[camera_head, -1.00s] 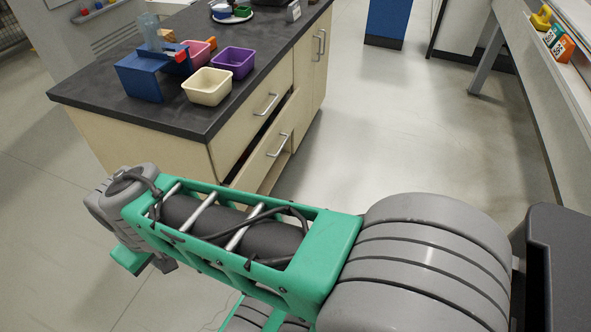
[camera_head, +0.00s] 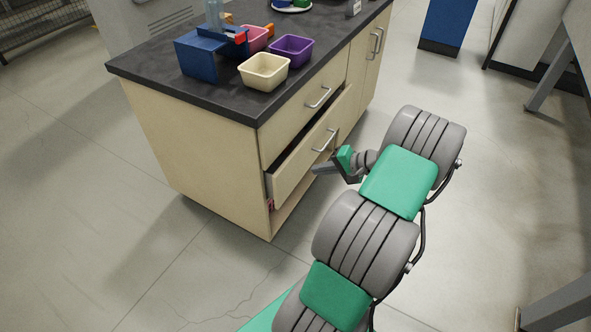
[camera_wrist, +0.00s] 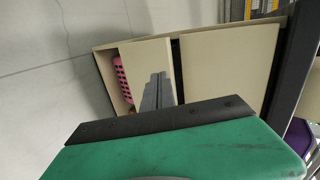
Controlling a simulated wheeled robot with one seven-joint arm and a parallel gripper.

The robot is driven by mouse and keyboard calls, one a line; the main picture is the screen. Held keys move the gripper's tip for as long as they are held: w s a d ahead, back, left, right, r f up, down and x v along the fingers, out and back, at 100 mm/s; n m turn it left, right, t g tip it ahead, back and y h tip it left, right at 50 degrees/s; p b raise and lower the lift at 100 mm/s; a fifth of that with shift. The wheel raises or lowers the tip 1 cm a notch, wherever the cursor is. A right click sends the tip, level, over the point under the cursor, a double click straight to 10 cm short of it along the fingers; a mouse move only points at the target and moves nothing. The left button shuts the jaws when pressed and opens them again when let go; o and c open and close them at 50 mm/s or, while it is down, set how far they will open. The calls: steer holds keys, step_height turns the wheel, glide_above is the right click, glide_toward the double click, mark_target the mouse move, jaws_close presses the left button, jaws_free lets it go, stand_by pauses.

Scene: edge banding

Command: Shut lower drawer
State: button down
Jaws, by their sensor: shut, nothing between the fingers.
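The lower drawer (camera_head: 296,168) of the wooden cabinet stands partly open, with a dark gap above its front. Its metal handle (camera_head: 325,140) is on the front's upper part. My gripper (camera_head: 318,169) is shut and empty, with its fingertips at or very near the drawer front, below and beside the handle. Contact is not clear. In the wrist view the shut fingers (camera_wrist: 158,92) point over the pale drawer front (camera_wrist: 146,60), and a pink perforated item (camera_wrist: 122,78) shows beside it.
The upper drawer (camera_head: 306,108) is shut. The dark countertop (camera_head: 225,100) carries a cream bin (camera_head: 263,72), a purple bin (camera_head: 291,50) and a blue stand (camera_head: 196,58). The floor (camera_head: 200,265) in front of the cabinet's left side is clear.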

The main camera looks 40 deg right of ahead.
steer(key=s+d+f+m+t, duration=0.1)
steer(key=s+d, duration=0.1)
steer(key=b, duration=0.2)
glide_toward(287, 167)
step_height(287, 167, down, 3)
steer(key=w, duration=0.1)
steer(key=w+a, duration=0.1)
steer(key=w, duration=0.2)
steer(key=shift+a, duration=0.4)
steer(key=shift+w+a, duration=0.15)
steer(key=shift+w, duration=0.4)
